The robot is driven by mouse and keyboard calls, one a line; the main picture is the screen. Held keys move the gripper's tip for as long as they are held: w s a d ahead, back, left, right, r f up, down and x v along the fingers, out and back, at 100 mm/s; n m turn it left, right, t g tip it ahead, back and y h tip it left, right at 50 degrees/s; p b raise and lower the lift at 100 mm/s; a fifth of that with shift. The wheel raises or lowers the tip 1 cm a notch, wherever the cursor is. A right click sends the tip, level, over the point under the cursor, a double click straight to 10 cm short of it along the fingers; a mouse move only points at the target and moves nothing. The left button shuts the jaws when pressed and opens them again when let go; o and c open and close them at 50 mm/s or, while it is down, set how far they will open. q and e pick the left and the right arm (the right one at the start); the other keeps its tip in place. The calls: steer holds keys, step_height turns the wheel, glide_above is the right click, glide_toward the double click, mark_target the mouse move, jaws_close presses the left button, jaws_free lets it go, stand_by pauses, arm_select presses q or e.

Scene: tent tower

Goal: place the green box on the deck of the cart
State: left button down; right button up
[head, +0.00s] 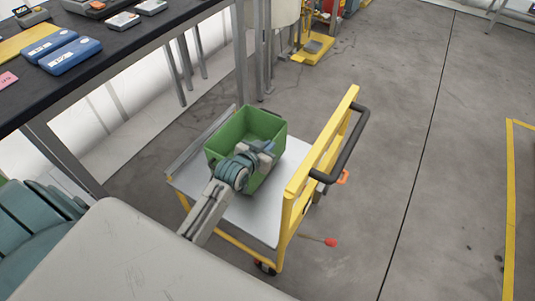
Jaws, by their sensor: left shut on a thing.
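The green box (233,134) is an empty-looking, open-topped bin, roughly upright. It is over the pale grey deck (252,218) of the cart, within the deck's outline. I cannot tell whether its base touches the deck, as my arm hides the box's lower near side. My left gripper (263,152) is shut on the near wall of the box. The cart has a yellow end frame (297,187) with a black push handle (350,143) on the right. My right gripper is out of view.
A dark workbench (108,47) with blue devices (70,55) stands at the upper left, its legs close behind the cart. A yellow-based stand (313,50) is farther back. The grey floor (400,110) right of the cart is open.

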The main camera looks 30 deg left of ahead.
arm_select(q)
step_height(320, 180, down, 3)
steer(key=shift+f+b, duration=0.1)
steer(key=shift+b, duration=0.3)
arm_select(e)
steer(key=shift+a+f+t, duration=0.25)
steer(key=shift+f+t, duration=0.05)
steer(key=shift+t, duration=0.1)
arm_select(q)
steer(key=shift+f, duration=0.1)
steer(key=c, duration=1.6)
jaws_free()
steer(key=shift+f, duration=0.1)
